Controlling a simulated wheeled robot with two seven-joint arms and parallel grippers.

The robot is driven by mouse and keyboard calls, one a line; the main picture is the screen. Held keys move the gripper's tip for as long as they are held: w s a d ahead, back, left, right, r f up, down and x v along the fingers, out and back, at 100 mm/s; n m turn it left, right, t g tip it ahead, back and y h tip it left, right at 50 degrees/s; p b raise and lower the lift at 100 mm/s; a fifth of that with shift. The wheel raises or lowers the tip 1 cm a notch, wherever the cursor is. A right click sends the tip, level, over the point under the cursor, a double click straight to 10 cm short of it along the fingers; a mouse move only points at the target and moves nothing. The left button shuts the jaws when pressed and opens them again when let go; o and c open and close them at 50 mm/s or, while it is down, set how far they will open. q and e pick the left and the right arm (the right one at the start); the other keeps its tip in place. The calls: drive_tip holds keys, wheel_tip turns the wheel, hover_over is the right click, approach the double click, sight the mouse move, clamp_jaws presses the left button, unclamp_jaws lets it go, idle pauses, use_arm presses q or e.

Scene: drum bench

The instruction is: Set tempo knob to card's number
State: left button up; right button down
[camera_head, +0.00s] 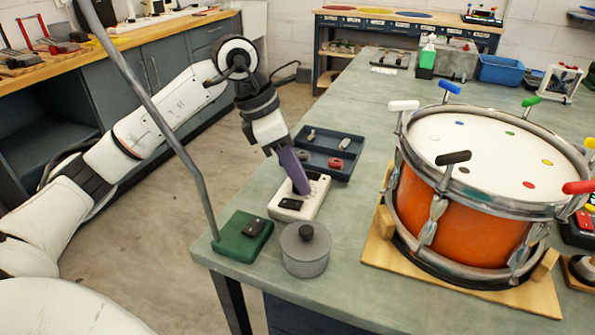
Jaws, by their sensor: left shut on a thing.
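A small white box (314,205) with dark parts on top lies on the bench near its left edge. My left gripper (299,188) comes down on it from above, with its purple fingers tilted. The fingers are shut at the top of the box, on what seems to be the tempo knob, which they hide. I cannot read any scale on the box. A small framed white stand (562,83) at the far right may hold the card, but no number is legible. My right gripper is not in view.
A lidded grey pot (304,262) and a green box (241,240) with a tall grey pole stand in front of the white box. A dark tray (318,163) with small parts lies behind. An orange drum (460,232) with coloured handles stands on a wooden base to the right.

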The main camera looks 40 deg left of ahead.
use_arm(q)
drive_tip(key=m+p, duration=0.1)
drive_tip(key=m, duration=0.1)
drive_tip(key=m+g+p, duration=0.1)
drive_tip(key=m, duration=0.2)
drive_tip(key=shift+w+r+g+h, duration=0.2)
drive_tip(key=shift+g+h, duration=0.1)
drive_tip(key=shift+h, duration=0.1)
drive_tip(key=m+g, duration=0.1)
drive_tip(key=m, duration=0.1)
drive_tip(key=shift+w+f+m+p, duration=0.1)
drive_tip(key=shift+m+p, duration=0.2)
drive_tip(key=shift+m, duration=0.1)
drive_tip(key=shift+m+g, duration=0.4)
drive_tip(key=shift+m, duration=0.4)
drive_tip(key=o, duration=0.8)
